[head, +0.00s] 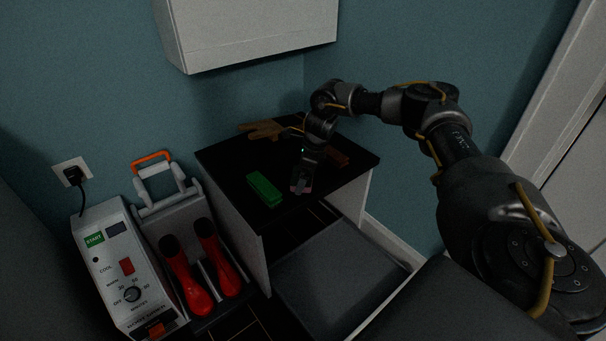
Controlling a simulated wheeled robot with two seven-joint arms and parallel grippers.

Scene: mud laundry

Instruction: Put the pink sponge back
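A small pink patch, which looks like the pink sponge (309,188), shows at the fingertips of my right gripper (301,184), over the front part of the black cabinet top (232,165). The fingers cover most of it. The gripper points down, and its fingers overlap in this view, so I cannot tell whether they are closed on the sponge or only around it. I also cannot tell whether the sponge touches the top. My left gripper is not in view.
A green block (264,190) lies left of the gripper. A brown glove (262,130) and a reddish-brown block (338,157) lie farther back. An open drawer-like grey panel (335,270) is below. Red boots (186,280) on a dryer stand left; a white wall cabinet (250,35) hangs above.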

